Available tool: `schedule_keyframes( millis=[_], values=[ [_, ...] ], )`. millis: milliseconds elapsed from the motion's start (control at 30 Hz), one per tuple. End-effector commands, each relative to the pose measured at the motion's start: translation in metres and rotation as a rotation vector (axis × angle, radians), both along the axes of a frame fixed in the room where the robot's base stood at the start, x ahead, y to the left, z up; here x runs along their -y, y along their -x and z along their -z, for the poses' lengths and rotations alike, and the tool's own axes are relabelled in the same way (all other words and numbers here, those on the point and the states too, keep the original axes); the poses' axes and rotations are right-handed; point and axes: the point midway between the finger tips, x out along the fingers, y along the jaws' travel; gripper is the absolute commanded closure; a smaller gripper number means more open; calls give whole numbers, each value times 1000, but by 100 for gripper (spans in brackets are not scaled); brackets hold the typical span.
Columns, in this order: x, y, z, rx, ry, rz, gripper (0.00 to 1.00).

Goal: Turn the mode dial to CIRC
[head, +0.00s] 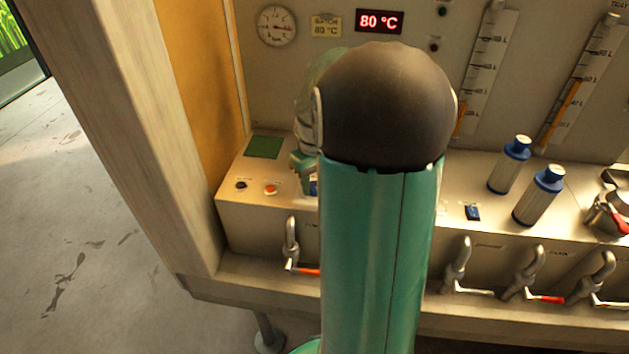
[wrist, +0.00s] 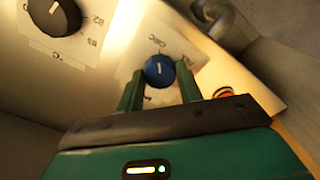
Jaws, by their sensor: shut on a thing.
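The blue mode dial (wrist: 159,71) sits on a pale label plate on the panel in the wrist view. Its white pointer mark is roughly upright in that picture, with small lettering that looks like CIRC (wrist: 155,43) just above it. I cannot tell whether the mark lines up exactly with it. My gripper (wrist: 161,77) has one finger on each side of the dial and is shut on it. In the head view my arm hides most of the dial; only a bit of blue (head: 314,187) shows beside my gripper (head: 305,168).
An orange-red button (head: 271,189) and a dark button (head: 241,185) lie left of my gripper. Blue-capped bottles (head: 510,165) stand to the right. Lever valves (head: 458,265) line the front edge. A display (head: 380,21) reads 80 °C.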

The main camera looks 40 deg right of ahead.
Motion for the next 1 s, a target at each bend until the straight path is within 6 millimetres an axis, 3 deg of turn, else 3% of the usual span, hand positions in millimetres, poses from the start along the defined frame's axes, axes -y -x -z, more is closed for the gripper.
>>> schedule_keyframes(
  millis=[200,233,333,733,1000],
  values=[
    [0,0,0,1,2,-1,87],
    [0,0,0,1,2,-1,59],
    [0,0,0,1,1,-1,42],
    [0,-1,-9,2,2,0,42],
    [0,-1,-61,5,5,-2,42]
  ],
)
